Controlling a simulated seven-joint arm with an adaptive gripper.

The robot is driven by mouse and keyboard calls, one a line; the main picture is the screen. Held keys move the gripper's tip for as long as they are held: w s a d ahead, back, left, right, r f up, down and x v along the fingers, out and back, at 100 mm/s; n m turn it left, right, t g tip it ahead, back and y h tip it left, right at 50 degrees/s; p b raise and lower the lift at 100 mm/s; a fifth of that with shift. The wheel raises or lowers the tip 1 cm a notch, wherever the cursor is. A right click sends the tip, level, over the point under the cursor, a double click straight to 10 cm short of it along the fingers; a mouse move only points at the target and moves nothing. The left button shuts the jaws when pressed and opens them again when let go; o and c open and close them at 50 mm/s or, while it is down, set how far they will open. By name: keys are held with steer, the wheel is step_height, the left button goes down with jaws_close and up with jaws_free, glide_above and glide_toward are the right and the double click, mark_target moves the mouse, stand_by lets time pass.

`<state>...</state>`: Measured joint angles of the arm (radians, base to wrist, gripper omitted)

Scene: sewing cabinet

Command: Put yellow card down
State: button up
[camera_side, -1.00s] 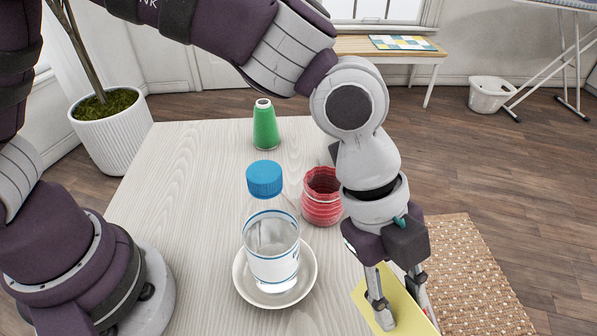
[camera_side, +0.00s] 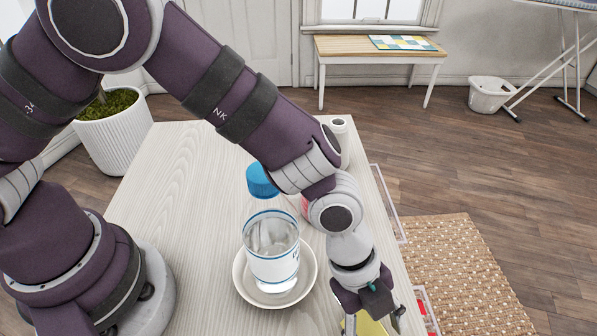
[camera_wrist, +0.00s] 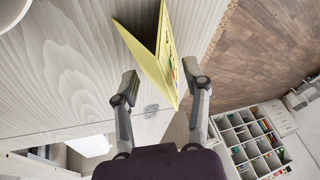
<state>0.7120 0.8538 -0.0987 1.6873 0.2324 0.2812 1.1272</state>
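The yellow card (camera_wrist: 150,50) is folded and stands partly open near the table edge in the wrist view, with a coloured print on its right-hand panel. In the side view only a small piece of the card (camera_side: 372,327) shows at the bottom edge, below my gripper. My gripper (camera_wrist: 160,82) has its two fingers apart, one on each side of the card, with visible gaps. In the side view the fingertips are cut off by the bottom of the picture. I cannot tell whether the card touches the table along its whole lower edge.
A glass of water (camera_side: 272,262) stands on a white saucer (camera_side: 246,284) left of my gripper, with a blue cap (camera_side: 261,181) behind. A pale spool (camera_side: 340,140) stands farther back. My arm mostly hides the red vase. A compartment organizer (camera_wrist: 232,138) lies beyond the table edge.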

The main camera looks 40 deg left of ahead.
steer(key=v, duration=1.2)
steer(key=shift+r, duration=0.15)
